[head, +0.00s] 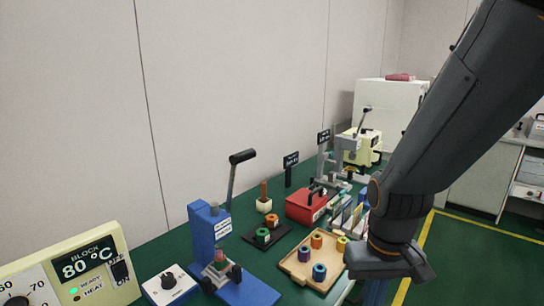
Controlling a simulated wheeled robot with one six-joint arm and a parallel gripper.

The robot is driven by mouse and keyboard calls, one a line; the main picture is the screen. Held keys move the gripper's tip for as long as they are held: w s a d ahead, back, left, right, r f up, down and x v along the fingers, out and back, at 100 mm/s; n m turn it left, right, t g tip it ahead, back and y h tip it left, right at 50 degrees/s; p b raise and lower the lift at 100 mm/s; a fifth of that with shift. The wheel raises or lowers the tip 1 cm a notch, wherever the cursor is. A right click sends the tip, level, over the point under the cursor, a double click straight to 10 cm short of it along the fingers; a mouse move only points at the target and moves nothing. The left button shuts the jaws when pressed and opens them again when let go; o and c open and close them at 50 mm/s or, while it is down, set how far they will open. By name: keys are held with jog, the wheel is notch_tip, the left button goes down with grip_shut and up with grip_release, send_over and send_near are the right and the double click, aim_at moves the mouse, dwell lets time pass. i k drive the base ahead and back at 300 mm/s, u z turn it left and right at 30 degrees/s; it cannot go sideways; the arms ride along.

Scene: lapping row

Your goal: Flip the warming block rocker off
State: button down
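The warming block (62,243) is a cream housing at the lower left, cut off by the picture's edge. Its display (85,264) reads "BLOCK 80 °C". A dial (18,300) is partly cut off at the left. My arm comes down at the right, well away from the block; my gripper's fingers do not show.
A small white box with a black knob (169,281) stands right of the block. Beyond it are a blue lever press (207,238), a wooden tray (289,264) with coloured spools, a red box (306,205) and more machines along the green bench. A wall runs behind.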

aim_at(120, 271)
jog(key=u, duration=1.65)
